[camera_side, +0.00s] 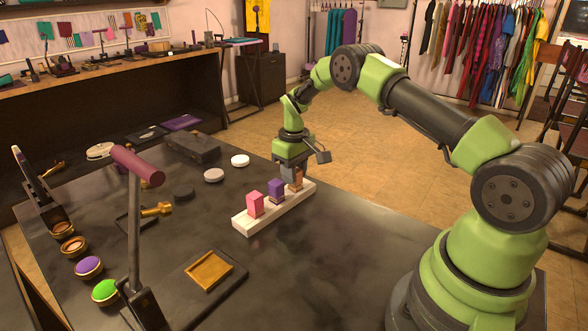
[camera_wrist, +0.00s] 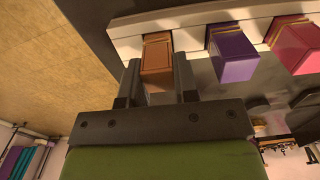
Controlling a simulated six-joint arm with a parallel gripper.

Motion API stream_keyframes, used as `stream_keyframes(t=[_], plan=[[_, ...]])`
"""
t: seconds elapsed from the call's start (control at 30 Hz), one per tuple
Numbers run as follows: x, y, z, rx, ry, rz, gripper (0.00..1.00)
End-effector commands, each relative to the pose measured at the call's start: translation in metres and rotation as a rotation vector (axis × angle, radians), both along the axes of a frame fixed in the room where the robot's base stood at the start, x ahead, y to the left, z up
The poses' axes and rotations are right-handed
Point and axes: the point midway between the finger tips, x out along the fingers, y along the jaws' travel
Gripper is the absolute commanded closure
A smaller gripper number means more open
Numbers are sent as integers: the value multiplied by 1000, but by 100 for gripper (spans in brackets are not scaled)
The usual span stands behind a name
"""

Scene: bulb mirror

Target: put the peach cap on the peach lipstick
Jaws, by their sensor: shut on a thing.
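The peach cap (camera_wrist: 157,64) is a brown-orange block between the two fingers of my gripper (camera_wrist: 156,76), which is shut on it. A gold band (camera_wrist: 157,38) shows between this cap and the white stand (camera_wrist: 195,38). The cap is in line with the band; whether it is fully seated I cannot tell. In the side view my gripper (camera_side: 292,178) points down at the far right end of the white stand (camera_side: 246,226). The peach cap (camera_side: 298,184) is partly hidden there by the fingers. The peach lipstick's coloured tip is not visible.
A purple block (camera_side: 276,187) and a pink block (camera_side: 255,204) stand on the same stand, beside the peach one. White and dark round discs (camera_side: 214,175) lie behind-left. A lamp-like stand (camera_side: 135,235) and a wooden tray (camera_side: 210,271) are at front left. The table right of the stand is clear.

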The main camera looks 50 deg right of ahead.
Motion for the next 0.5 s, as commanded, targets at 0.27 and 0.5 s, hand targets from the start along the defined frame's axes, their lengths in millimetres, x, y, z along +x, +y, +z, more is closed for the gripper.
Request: stream_keyframes(t=[0.27, 0.5], plan=[[0, 0, -1, 0, 0, 0, 43], [0, 0, 4, -1, -2, 0, 43]])
